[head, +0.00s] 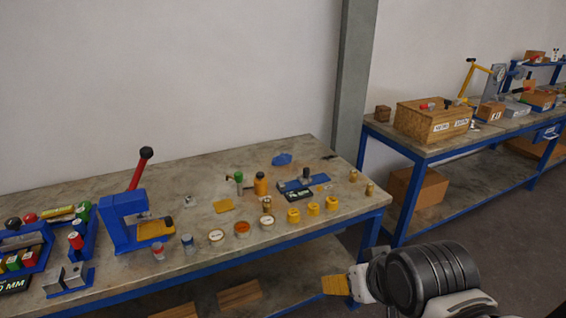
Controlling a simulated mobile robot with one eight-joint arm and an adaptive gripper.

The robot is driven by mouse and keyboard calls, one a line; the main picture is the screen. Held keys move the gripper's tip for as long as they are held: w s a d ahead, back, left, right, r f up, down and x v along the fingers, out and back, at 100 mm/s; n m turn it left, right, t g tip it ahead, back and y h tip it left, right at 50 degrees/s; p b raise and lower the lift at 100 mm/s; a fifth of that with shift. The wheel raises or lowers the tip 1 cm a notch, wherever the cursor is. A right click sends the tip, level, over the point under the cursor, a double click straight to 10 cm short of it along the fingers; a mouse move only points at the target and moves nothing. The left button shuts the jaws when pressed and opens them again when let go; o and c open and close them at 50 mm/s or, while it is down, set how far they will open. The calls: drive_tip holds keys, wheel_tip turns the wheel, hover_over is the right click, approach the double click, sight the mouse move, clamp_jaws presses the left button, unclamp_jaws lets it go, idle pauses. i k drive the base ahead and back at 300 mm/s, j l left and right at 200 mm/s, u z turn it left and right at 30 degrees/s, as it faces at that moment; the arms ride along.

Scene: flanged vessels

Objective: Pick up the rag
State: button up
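A small crumpled blue piece (282,159), which looks like the rag, lies near the back edge of the near workbench (195,178). A flat yellow piece (224,206) lies nearer the middle of the bench and could also be cloth; it is too small to be sure. The end of my arm, with my gripper (350,287), is at the bottom right, in front of the bench and well apart from both pieces. A yellow ridged piece (335,285) shows at its tip. The fingers are too unclear to tell their opening.
Several cans and yellow fittings (293,215) line the front, with a green-topped bottle (239,182) behind. A grey pillar (352,90) and a second bench (450,150) with a wooden box are at right.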

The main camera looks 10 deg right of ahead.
sight(283, 159)
drive_tip(key=i+l, duration=0.25)
drive_tip(key=i, duration=0.2)
drive_tip(key=i+l+u, duration=0.1)
drive_tip(key=i, duration=0.35)
drive_tip(key=i+l, duration=0.65)
drive_tip(key=i, duration=0.25)
drive_tip(key=u, duration=0.05)
